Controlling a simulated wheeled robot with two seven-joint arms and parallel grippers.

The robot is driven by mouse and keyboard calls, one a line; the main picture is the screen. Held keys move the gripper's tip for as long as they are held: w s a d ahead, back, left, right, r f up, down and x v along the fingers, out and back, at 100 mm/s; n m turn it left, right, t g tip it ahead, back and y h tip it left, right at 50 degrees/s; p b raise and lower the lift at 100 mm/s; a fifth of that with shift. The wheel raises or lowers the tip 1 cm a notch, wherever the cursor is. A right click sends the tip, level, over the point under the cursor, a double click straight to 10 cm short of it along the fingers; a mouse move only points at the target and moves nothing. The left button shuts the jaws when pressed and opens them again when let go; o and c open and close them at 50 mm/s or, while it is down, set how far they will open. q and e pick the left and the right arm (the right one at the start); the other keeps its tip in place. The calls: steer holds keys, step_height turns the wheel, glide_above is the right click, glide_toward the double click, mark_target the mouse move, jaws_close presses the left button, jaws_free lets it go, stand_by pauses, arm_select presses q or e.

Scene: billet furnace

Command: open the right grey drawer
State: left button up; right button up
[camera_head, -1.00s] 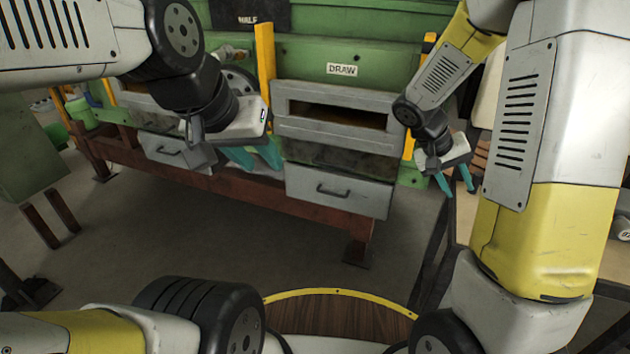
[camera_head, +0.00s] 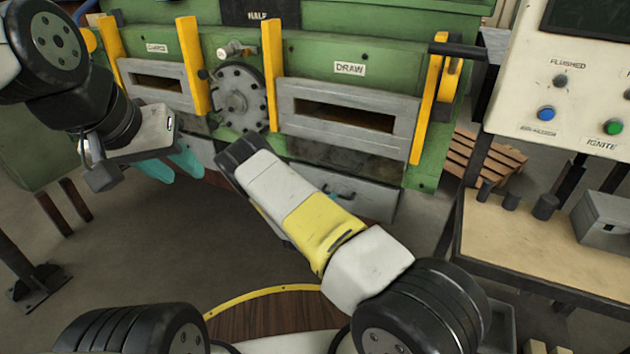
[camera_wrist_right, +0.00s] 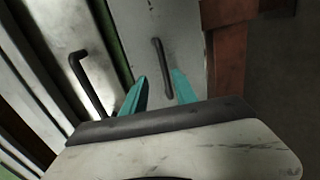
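The right grey drawer (camera_head: 376,202) is below the DRAW opening, partly covered by my right arm in the head view, and looks shut. Its dark bar handle (camera_wrist_right: 161,66) shows in the right wrist view against the grey drawer front. My right gripper (camera_wrist_right: 160,76) is open there, its teal fingers on either side of the handle's lower end as seen. I cannot tell whether they touch it. In the head view my right gripper is mostly hidden by its own arm. My left gripper (camera_head: 172,168) is open and empty, in front of the furnace's left side.
The green furnace (camera_head: 300,62) carries yellow posts (camera_head: 272,70) and a round bolted flange (camera_head: 240,98). A control panel (camera_head: 580,90) and a wooden-topped bench (camera_head: 530,240) stand on the right. A pallet (camera_head: 487,160) lies behind.

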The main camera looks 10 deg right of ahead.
steer(key=x, duration=0.7)
steer(key=shift+w+a+f, duration=0.2)
steer(key=shift+w+f, duration=0.25)
jaws_close()
stand_by(1.0)
